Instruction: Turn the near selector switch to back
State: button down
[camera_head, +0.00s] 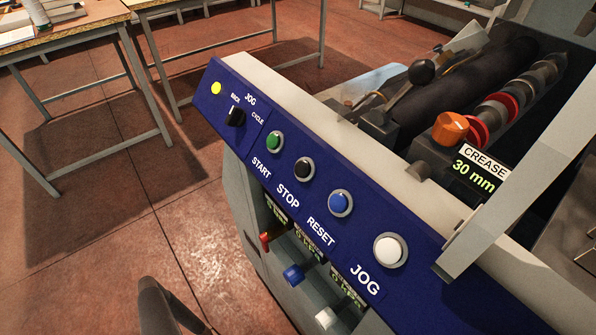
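A black selector switch (236,117) sits at the upper left end of the blue control panel (300,226). Labels BACK, JOG and CYCLE stand around it. A small pale mark shows on the knob's upper left side, toward BACK; it is too small to read its exact angle. No other selector switch with such labels shows. A dark curved part at the bottom edge, left of the machine, looks like my gripper (170,308). It is cut off by the frame, well below the switch and apart from it. Its fingers cannot be made out, nor whether it holds anything.
Green (274,141), black (304,169), blue (340,203) and white (390,250) buttons run along the panel. Coloured knobs jut from the machine's front below. An orange knob (450,128) stands behind the panel. The floor left of the machine is clear; tables stand farther back.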

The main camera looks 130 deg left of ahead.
aim_at(237, 117)
jog(key=k+u, duration=0.15)
jog(key=u, duration=0.35)
jog(key=k+u, duration=0.15)
jog(key=u, duration=0.35)
jog(key=k+u, duration=0.15)
jog(key=u, duration=0.3)
jog(key=k+j+u, duration=0.1)
jog(key=u, duration=0.4)
jog(key=j+u, duration=0.1)
jog(key=u, duration=0.95)
jog(key=l+u, duration=0.1)
jog(key=i+l, duration=0.05)
